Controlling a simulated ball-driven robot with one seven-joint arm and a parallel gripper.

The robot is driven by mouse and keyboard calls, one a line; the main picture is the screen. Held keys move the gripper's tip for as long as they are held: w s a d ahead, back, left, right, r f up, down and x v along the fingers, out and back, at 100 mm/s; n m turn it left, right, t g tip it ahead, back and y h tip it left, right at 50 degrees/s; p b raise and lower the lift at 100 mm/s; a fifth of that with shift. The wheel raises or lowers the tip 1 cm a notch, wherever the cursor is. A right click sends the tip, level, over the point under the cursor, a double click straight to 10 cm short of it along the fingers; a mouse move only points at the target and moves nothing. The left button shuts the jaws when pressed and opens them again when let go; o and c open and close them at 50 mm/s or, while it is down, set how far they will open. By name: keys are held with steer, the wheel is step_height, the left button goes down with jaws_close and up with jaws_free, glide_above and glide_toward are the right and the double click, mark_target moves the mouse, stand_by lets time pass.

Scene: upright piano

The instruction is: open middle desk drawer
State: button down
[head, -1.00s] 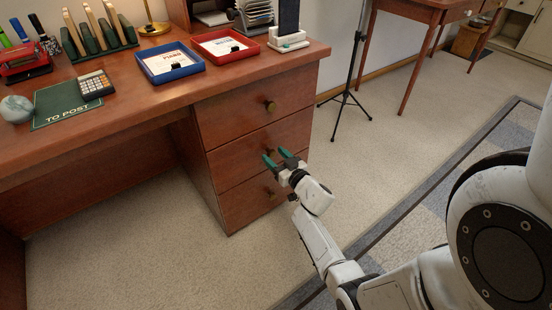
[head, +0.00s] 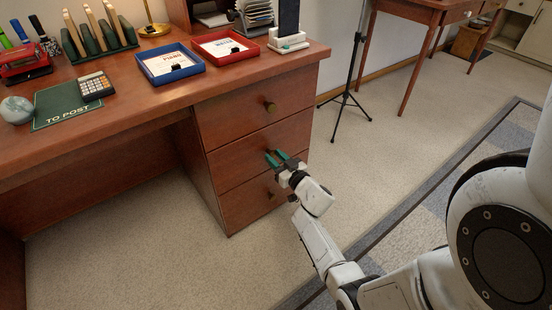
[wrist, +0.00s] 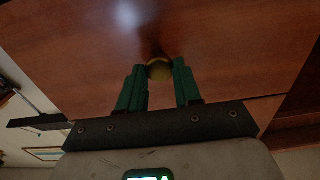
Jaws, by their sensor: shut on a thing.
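The desk has a stack of three drawers. The middle drawer (head: 240,161) looks flush with the others. My gripper (head: 275,158) is at its front, with green fingers. In the wrist view the fingertips of my gripper (wrist: 159,72) are on either side of the round brass knob (wrist: 159,69), shut on it. In the head view the middle knob is largely hidden by the fingers. The top drawer (head: 230,110) and its knob (head: 270,106) are above, and the bottom drawer (head: 240,206) is below; both look shut.
The desk top (head: 130,117) carries a blue tray (head: 148,75), a red tray (head: 205,58), a calculator (head: 96,87) and a green folder (head: 60,107). A black stand (head: 345,97) is right of the desk. The carpet (head: 150,245) before the drawers is clear.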

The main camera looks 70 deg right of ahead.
steer(key=p+v, duration=0.9)
steer(key=v, duration=2.3)
steer(key=shift+s+p, duration=0.35)
steer(key=shift+p, duration=0.05)
steer(key=c, duration=0.8)
jaws_free()
